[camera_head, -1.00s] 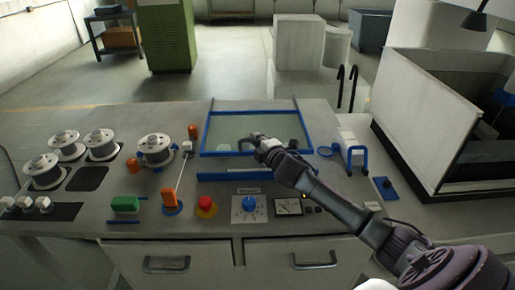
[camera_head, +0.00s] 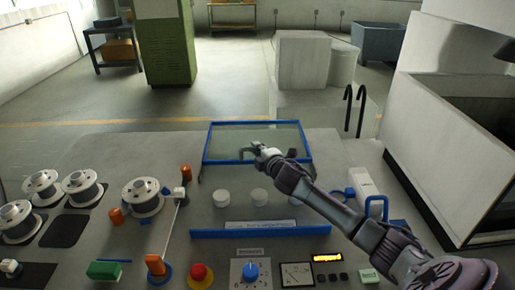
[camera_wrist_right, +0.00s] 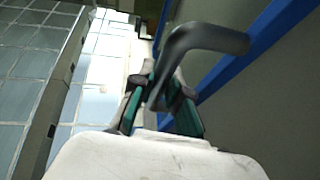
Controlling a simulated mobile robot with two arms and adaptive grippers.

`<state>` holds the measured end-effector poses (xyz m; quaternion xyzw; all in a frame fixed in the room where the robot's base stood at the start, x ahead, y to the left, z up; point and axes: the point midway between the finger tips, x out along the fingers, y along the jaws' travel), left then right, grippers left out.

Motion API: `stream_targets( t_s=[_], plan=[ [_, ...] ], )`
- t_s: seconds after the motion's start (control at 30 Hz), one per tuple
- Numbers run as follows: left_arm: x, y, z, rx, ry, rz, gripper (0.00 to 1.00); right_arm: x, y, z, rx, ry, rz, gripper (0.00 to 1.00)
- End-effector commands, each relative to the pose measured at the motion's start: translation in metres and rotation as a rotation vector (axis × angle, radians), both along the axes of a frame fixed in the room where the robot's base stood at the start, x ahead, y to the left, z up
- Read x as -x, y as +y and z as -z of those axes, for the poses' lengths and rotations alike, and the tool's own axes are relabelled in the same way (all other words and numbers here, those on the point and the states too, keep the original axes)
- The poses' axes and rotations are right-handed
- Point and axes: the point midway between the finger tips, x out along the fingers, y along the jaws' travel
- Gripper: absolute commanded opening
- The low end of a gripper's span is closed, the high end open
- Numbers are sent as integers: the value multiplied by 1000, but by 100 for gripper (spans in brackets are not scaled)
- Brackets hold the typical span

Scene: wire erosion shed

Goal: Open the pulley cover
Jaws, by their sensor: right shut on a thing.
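The pulley cover (camera_head: 258,132), a clear pane in a blue frame, stands raised and tilted up at the back of the machine's top. Below it the recess is uncovered, with white round pulleys (camera_head: 259,197) in a row. My right gripper (camera_head: 262,151) is at the lower edge of the cover. In the right wrist view, my right gripper (camera_wrist_right: 162,95) is shut on the dark bent handle (camera_wrist_right: 207,38) beside the blue frame. The fingers hide part of the handle. My left gripper is not in view.
Wire spools (camera_head: 144,196) stand to the left. A walled tank (camera_head: 450,130) stands at the right. Two black hooks (camera_head: 354,110) rise behind the machine.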

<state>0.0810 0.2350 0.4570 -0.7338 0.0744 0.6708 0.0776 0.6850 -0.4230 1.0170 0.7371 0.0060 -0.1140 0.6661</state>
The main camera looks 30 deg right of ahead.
Motion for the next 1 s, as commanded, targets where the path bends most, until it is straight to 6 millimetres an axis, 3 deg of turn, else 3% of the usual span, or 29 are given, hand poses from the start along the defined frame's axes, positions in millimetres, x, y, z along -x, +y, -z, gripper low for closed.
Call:
stream_targets(
  t_s=[0.23, 0.27, 0.4, 0.77, 1.0],
  plan=[
    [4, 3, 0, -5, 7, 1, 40, -1, -4, -4, 4, -5, 7, 0],
    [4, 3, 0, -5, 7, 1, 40, -1, -4, -4, 3, -5, 7, 20],
    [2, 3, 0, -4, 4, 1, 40, -1, -3, -3, 3, -4, 5, 41],
    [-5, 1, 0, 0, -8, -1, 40, 3, -1, -3, 2, -4, 2, 41],
    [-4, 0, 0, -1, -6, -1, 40, 36, 4, -7, 4, -1, 0, 41]
  ],
)
